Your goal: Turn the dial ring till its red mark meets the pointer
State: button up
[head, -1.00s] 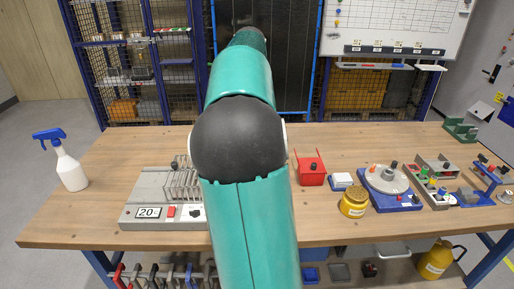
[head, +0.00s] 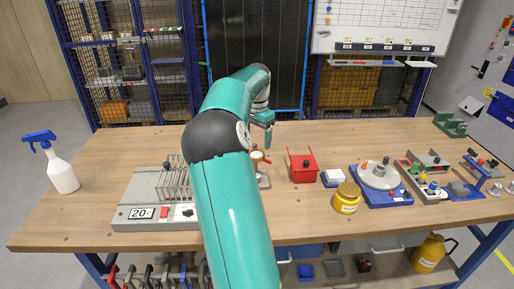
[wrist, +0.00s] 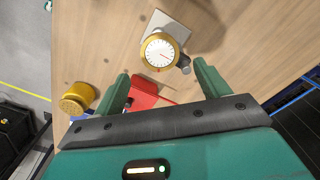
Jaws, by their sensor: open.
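A round dial with a brass-coloured ring (wrist: 142,50) and a white graduated face shows in the wrist view, on a grey plate. In the head view the dial (head: 257,156) stands just right of my arm, partly hidden. My gripper (wrist: 163,88) is open and empty, its fingers apart and not touching the dial. In the head view my gripper (head: 268,132) hangs above the table near the dial.
A red bin (head: 303,168) stands right of the dial, with a yellow jar (head: 346,199) and a blue-based grey disc (head: 377,176) further right. A grey unit with a rack (head: 140,192) is at left. The table behind the dial is clear.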

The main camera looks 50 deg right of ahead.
notch_tip(320, 180, down, 4)
jog(key=shift+f, duration=0.25)
jog(key=c, duration=1)
jog(key=shift+n, duration=0.3)
jog(key=n, duration=0.6)
jog(key=shift+w, duration=0.1)
jog(key=n, duration=0.6)
jog(key=shift+w+a+n, duration=0.1)
jog(key=shift+n, duration=0.2)
